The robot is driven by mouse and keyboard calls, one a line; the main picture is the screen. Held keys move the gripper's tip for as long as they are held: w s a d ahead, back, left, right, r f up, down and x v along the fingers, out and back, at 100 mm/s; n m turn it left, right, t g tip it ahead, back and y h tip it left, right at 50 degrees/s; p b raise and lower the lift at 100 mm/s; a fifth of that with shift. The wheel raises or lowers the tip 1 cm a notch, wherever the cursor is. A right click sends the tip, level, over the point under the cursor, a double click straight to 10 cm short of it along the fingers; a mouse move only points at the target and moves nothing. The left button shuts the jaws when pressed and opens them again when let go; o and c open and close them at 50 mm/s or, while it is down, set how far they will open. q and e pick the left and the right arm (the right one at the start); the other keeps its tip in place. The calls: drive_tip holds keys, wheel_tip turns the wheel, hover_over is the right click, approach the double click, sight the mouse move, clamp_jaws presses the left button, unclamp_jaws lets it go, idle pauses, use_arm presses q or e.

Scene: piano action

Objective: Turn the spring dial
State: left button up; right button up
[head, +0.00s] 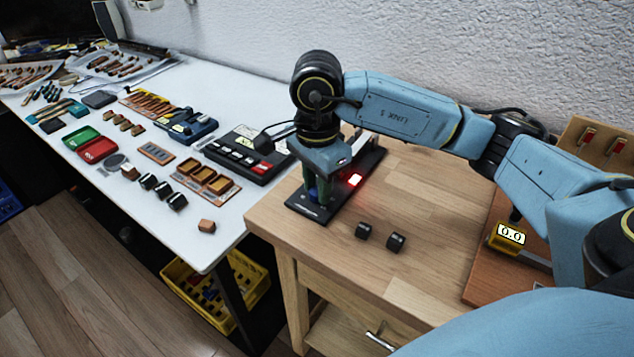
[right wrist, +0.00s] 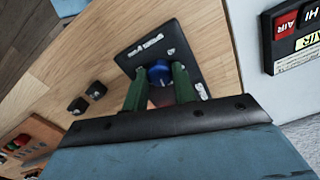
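The spring dial is a small blue knob (right wrist: 160,74) on a black plate (head: 312,211), which lies on the wooden bench top. My right gripper (right wrist: 160,80) points down over this plate, with one green finger on each side of the knob. The fingers appear to touch the knob's sides. In the head view the right gripper (head: 317,190) hides most of the knob, and only a sliver of blue shows. A red light (head: 354,180) glows on the plate beside the fingers. My left gripper is not in view.
Two small black blocks (head: 380,237) lie on the bench near the plate. A yellow gauge reading 0.0 (head: 507,238) stands on a brown board to the right. A white table (head: 130,214) with trays, tools and a button box (head: 248,153) adjoins at left.

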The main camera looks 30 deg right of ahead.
drive_tip(key=shift+c, duration=0.8)
drive_tip(key=shift+m, duration=1.3)
drive_tip(key=o, duration=1)
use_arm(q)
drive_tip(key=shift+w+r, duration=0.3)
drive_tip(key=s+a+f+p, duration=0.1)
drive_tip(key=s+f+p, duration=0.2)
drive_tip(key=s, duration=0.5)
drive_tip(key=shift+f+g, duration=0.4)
use_arm(e)
wheel_tip(320, 180, up, 14)
drive_tip(key=shift+f, duration=0.25)
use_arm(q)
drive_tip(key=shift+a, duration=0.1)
